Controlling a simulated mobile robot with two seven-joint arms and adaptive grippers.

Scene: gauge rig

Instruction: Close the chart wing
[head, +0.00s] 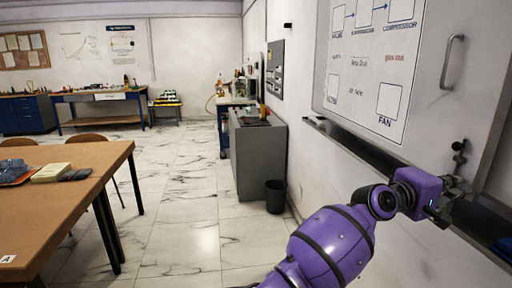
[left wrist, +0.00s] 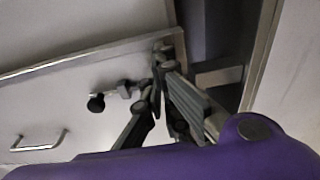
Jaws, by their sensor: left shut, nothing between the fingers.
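The chart wing (head: 425,105) is a pale, metal-framed panel on the right of the head view. It bears printed boxes and labels and a bar handle (head: 451,62). A dark knob latch (head: 459,150) sits near its lower right corner. The left wrist view shows the wing's surface (left wrist: 60,105), its handle (left wrist: 38,141) and the knob (left wrist: 96,103). My left gripper (head: 463,187) is by the wing's lower right corner, just below the knob. Its fingers (left wrist: 160,80) are shut and empty, close to the frame's corner; I cannot tell whether they touch it. My right gripper is out of view.
A dark ledge (head: 365,148) runs along the wall below the wing. A grey cabinet (head: 258,155) and a black bin (head: 275,196) stand farther back. A brown table (head: 75,195) is on the left. The tiled floor between is clear.

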